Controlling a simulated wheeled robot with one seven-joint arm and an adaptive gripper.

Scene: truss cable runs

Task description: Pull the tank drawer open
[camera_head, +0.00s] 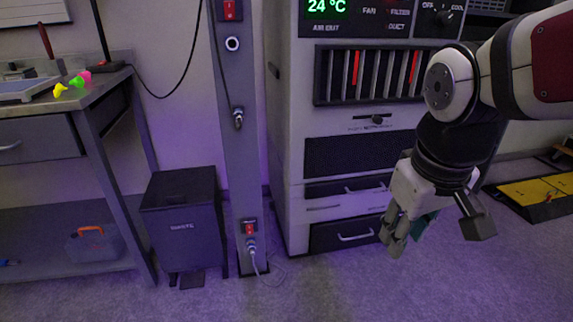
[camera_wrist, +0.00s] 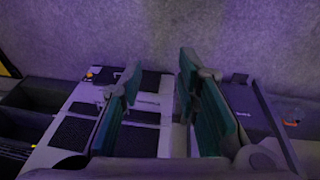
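The white cabinet (camera_head: 295,125) has two dark drawer fronts low on its face. The lower drawer (camera_head: 325,240) has a pale bar handle (camera_head: 356,237). The upper drawer (camera_head: 325,189) has a similar handle (camera_head: 365,187). Both look shut. I cannot read a label showing which is the tank drawer. My gripper (camera_head: 393,239) hangs in front of the cabinet, at the right of the lower drawer, pointing down and apart from the handles. In the wrist view my gripper (camera_wrist: 160,78) has its teal-padded fingers spread with nothing between them. My arm hides the cabinet's right part.
A grey post (camera_head: 237,150) with a plugged cable stands left of the cabinet. A dark bin (camera_head: 183,220) and a workbench (camera_head: 95,125) are further left. A yellow-and-black floor platform (camera_head: 530,192) lies at the right. The carpet (camera_head: 400,290) before the cabinet is clear.

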